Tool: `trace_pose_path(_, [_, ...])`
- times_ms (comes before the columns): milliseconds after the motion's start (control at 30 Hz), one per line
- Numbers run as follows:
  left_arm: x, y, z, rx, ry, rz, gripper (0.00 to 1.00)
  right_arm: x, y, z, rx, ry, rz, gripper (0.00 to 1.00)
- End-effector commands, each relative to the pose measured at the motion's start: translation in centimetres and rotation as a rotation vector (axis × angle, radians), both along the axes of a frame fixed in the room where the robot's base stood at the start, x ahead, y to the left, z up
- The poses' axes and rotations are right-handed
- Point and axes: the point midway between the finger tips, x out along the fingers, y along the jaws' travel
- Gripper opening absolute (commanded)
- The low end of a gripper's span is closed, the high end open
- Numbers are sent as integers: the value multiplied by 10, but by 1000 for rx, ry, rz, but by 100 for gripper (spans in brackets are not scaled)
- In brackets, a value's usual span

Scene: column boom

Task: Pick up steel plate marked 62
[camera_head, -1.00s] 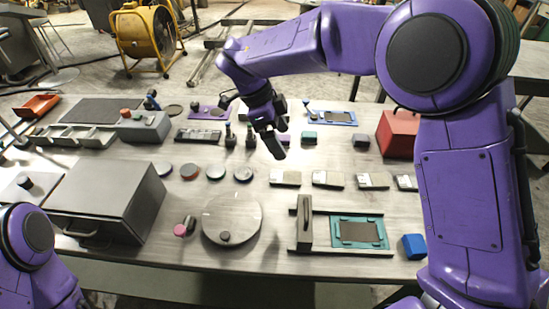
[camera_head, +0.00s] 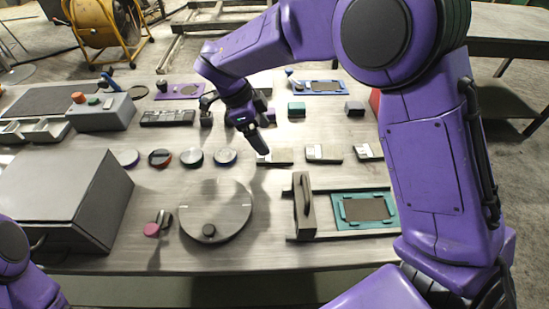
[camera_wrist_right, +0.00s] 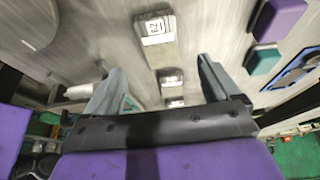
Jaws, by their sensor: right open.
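Several steel plates with white labels stand in a row right of centre in the head view: one (camera_head: 277,157) just below my right gripper, then a second (camera_head: 324,153) and a third (camera_head: 368,152) to its right. In the right wrist view the nearest plate (camera_wrist_right: 155,38) has a label whose digits I cannot read surely; two more plates (camera_wrist_right: 171,78) (camera_wrist_right: 175,102) lie in line below it. I cannot tell which is marked 62. My right gripper (camera_head: 257,140) is open and empty above the row. Its fingers spread wide in the right wrist view (camera_wrist_right: 160,72). My left gripper is out of view.
A round turntable (camera_head: 218,208), an upright handled block (camera_head: 304,207) and a teal tray (camera_head: 350,222) stand nearer the front. A grey cabinet (camera_head: 60,195) is at left. Several round pucks (camera_head: 192,157) lie left of the plates. Small coloured blocks (camera_head: 296,109) stand behind.

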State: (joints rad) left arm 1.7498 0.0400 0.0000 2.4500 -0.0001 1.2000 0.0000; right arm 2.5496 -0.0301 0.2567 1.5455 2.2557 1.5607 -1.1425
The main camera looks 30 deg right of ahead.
Motion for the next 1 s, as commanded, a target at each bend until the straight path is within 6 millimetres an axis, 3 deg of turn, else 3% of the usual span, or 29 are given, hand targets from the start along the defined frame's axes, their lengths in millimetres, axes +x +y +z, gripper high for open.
trace_pose_path(400, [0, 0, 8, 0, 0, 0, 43, -9, -19, -58, -2, 2, -1, 89])
trace_pose_path(667, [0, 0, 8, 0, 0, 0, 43, -10, -21, -64, 0, -1, -2, 89])
trace_pose_path(767, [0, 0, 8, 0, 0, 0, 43, -10, -21, -64, 0, -1, -2, 63])
trace_pose_path(933, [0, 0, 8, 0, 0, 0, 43, -10, -21, -64, 0, -1, -2, 8])
trace_pose_path(967, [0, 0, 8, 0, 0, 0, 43, -10, -21, -64, 0, -1, -2, 0])
trace_pose_path(1000, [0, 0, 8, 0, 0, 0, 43, -10, -21, -63, 0, -2, -2, 0])
